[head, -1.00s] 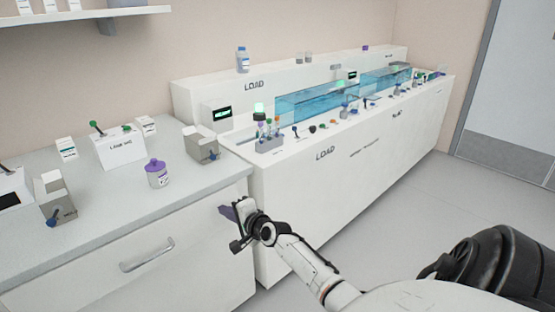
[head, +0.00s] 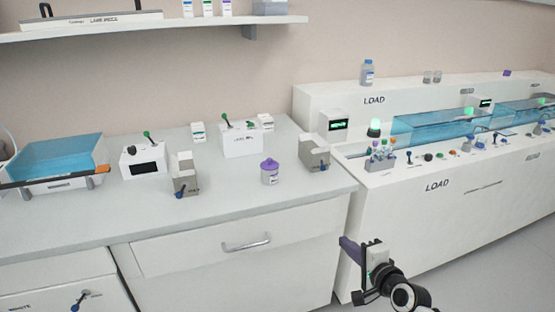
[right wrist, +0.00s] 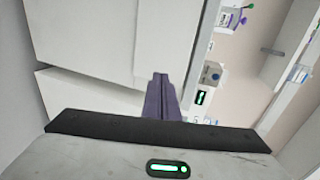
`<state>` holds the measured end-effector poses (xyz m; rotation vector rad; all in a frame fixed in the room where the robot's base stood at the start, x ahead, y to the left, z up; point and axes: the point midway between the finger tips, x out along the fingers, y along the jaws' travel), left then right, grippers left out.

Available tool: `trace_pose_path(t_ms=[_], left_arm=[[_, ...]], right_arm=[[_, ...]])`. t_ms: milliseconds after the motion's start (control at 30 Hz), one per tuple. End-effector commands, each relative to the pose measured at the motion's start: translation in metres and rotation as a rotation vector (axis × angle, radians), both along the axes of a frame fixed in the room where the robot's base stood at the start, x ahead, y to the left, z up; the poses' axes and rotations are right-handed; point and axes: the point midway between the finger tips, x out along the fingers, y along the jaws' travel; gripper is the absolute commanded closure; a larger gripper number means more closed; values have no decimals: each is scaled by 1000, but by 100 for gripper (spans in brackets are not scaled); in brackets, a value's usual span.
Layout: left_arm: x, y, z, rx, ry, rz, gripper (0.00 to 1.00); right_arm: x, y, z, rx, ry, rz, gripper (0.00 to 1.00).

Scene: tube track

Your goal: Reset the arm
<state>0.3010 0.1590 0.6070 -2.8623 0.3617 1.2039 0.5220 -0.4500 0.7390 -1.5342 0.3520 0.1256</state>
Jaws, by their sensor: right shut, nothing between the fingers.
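My right gripper (head: 349,248) is low in front of the white cabinets at the lower right of the head view. Its purple-grey fingers are together with nothing between them. In the right wrist view the shut fingers (right wrist: 160,97) point toward the white cabinet fronts, apart from the bench top. The right forearm reaches in from the bottom edge of the head view. My left gripper is not in view.
A bench (head: 200,228) carries a purple-capped bottle (head: 270,173), grey boxes (head: 184,174), a white lever box (head: 242,139) and a blue-lidded unit (head: 55,165). The long LOAD machine (head: 400,190) holds a tube rack (head: 381,162).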

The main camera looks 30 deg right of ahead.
Motion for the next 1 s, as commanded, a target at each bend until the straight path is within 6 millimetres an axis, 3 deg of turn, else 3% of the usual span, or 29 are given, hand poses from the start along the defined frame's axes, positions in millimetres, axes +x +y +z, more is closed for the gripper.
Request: trace_pose_path(t_ms=[167, 267, 367, 500, 700, 833, 1000], left_arm=[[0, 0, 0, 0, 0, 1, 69], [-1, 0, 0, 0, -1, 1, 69], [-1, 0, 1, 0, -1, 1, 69], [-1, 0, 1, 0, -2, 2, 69], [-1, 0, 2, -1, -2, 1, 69], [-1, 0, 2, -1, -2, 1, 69], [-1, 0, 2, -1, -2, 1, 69]], right_arm=[[-2, 4, -3, -14, 10, 11, 100], [-11, 26, -19, -105, 62, 77, 100], [-35, 68, -49, -293, 157, 218, 100], [-89, 147, -93, -645, 282, 510, 100], [-172, 242, -126, -1077, 334, 907, 100], [-207, 277, -130, -1249, 319, 1064, 100], [-222, 292, -130, -1336, 303, 1138, 100]])
